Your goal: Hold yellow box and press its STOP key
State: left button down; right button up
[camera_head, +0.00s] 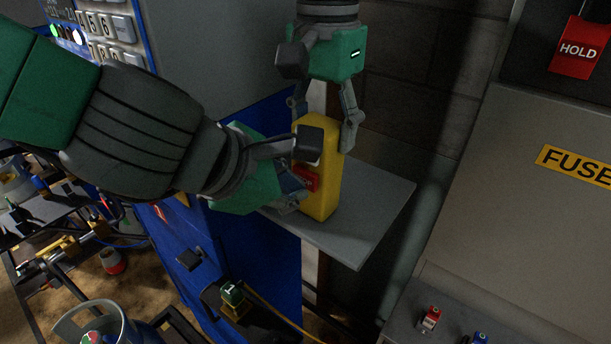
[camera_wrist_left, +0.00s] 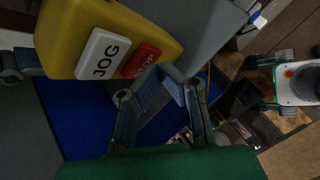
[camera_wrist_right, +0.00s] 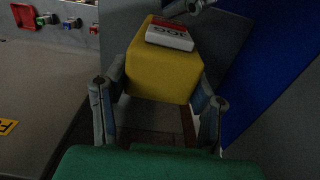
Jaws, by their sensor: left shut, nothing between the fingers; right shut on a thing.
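The yellow box (camera_head: 325,185) stands on a grey shelf, its key face turned left in the head view. My right gripper (camera_head: 325,122) comes from above and is shut on its upper part, one finger on each side; the grip also shows in the right wrist view (camera_wrist_right: 160,95). The box has a white JOG key (camera_wrist_left: 102,54) and a red key (camera_wrist_left: 141,60) beside it, its lettering hard to read. My left gripper (camera_wrist_left: 172,82) is shut and empty, its fingertips close to the red key. I cannot tell whether they touch it.
The grey shelf (camera_head: 365,215) juts from a blue cabinet (camera_head: 260,240) and is bare on its right. A slanted grey panel with a FUSE label (camera_head: 577,166) and a red HOLD sign (camera_head: 579,48) stands at the right. A keypad (camera_head: 105,25) is at the upper left.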

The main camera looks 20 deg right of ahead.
pick_arm(q)
jog(key=shift+s+a, duration=0.3)
jog(key=shift+a, duration=0.05)
jog(key=shift+a, duration=0.1)
pick_arm(e)
jog(key=shift+a, duration=0.1)
pick_arm(q)
jog(key=s+a, duration=0.1)
jog(key=a, duration=0.1)
jog(key=s+a, duration=0.2)
dwell(0.3)
jog(key=shift+d, duration=0.1)
pick_arm(e)
jog(key=o, duration=1.5)
jog(key=shift+c, duration=0.2)
pick_arm(q)
jog(key=shift+s, duration=0.1)
pick_arm(e)
notch_tip(320, 180, up, 12)
